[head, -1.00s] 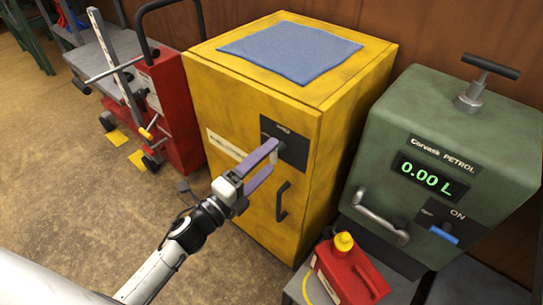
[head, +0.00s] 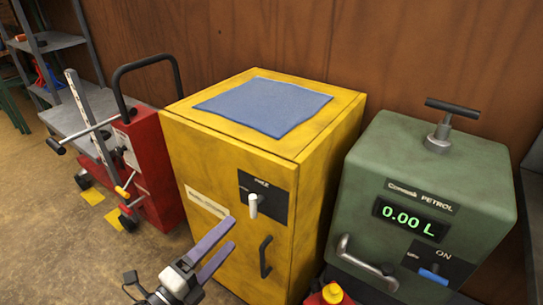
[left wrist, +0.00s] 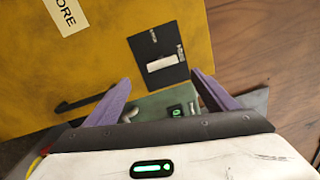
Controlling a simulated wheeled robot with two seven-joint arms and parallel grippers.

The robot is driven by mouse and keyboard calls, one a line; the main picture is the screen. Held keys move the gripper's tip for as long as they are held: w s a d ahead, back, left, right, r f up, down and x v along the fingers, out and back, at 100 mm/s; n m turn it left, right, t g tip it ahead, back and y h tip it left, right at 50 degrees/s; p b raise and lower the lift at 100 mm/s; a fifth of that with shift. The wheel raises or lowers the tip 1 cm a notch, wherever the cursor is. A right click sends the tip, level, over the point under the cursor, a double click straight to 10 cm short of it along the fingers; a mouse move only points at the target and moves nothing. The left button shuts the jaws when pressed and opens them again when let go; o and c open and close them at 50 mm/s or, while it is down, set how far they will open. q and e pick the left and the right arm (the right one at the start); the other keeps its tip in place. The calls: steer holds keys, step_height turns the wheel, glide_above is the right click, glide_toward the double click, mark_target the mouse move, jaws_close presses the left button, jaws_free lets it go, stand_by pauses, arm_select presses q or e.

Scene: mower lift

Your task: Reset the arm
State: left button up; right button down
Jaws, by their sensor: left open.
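My left gripper (head: 231,234) is at the bottom of the head view, in front of the yellow cabinet (head: 215,160). Its two purple fingers are apart with nothing between them. In the left wrist view the gripper (left wrist: 161,77) also stands open, facing the cabinet door (left wrist: 90,70). A white lever (head: 254,203) on a black plate (head: 272,197) shows uncovered on the door, clear of the fingers; it also shows in the left wrist view (left wrist: 166,62). A black door handle (head: 265,256) is below the lever. My right gripper is not in view.
A green petrol dispenser (head: 470,175) reading 0.00 L stands right of the cabinet. A red petrol can (head: 331,294) sits low in front of it. A red wheeled lift (head: 155,165) stands at left. A blue cloth (head: 265,105) lies on the cabinet. Open floor (head: 55,250) is at lower left.

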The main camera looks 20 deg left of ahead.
arm_select(q)
steer(key=s+d+f+n+g+y, duration=0.2)
steer(key=s+f+n+g, duration=0.2)
steer(key=s+f+n, duration=0.4)
steer(key=s+d+f+n+g+y, duration=0.1)
steer(key=s+d+f+n+g, duration=0.2)
steer(key=s+f+n+g, duration=0.2)
steer(key=s+f+n, duration=0.3)
steer(key=f+n, duration=0.4)
steer(key=n, duration=0.1)
steer(key=shift+n+y, duration=0.4)
steer(key=shift+d, duration=0.1)
